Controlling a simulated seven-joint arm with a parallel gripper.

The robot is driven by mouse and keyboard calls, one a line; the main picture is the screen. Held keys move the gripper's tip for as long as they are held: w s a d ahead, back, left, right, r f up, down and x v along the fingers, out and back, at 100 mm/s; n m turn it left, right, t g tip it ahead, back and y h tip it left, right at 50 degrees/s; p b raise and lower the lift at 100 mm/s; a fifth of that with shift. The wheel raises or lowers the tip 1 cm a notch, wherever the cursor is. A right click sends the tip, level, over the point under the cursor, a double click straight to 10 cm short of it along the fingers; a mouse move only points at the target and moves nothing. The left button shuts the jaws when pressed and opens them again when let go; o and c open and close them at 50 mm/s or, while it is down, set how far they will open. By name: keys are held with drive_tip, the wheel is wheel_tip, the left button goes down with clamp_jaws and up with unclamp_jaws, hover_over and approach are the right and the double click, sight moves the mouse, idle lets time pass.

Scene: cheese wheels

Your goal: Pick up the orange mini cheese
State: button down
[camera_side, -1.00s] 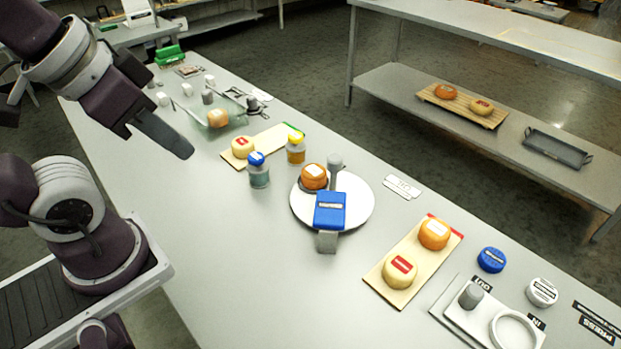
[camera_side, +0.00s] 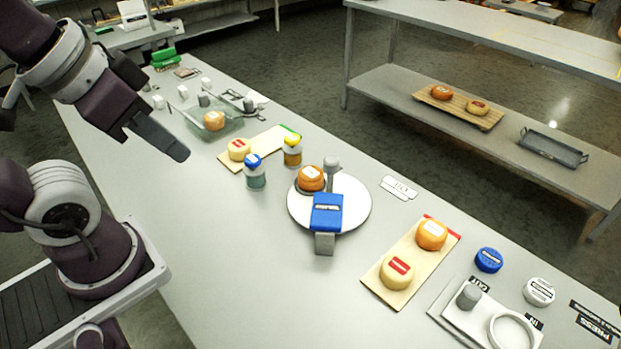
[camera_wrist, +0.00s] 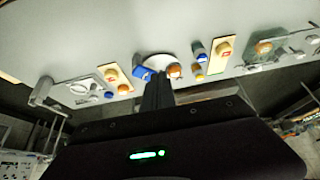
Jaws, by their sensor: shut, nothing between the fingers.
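Several orange mini cheeses show in the side view. One orange cheese (camera_side: 310,179) sits on the round white plate (camera_side: 354,213), beside a blue-topped block. Another orange cheese (camera_side: 431,235) lies on the near-right wooden board (camera_side: 408,263), beside a pale cheese with a red label (camera_side: 396,272). A third orange cheese (camera_side: 214,121) is in a glass tray at the far end. My gripper (camera_side: 180,152) is shut and empty, held above the table's left side, apart from every cheese. In the wrist view, the shut fingers (camera_wrist: 157,88) point toward the plate.
Blue-capped (camera_side: 255,172) and yellow-capped (camera_side: 292,152) jars stand left of the plate. A grey press fixture (camera_side: 474,322), a blue puck (camera_side: 488,260) and a white puck (camera_side: 539,291) are at right. The table's near-left surface is clear. A back shelf holds two more orange cheeses.

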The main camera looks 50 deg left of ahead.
drive_tip(key=c, duration=2.1)
unclamp_jaws()
drive_tip(key=o, duration=1.6)
drive_tip(key=shift+o, duration=0.2)
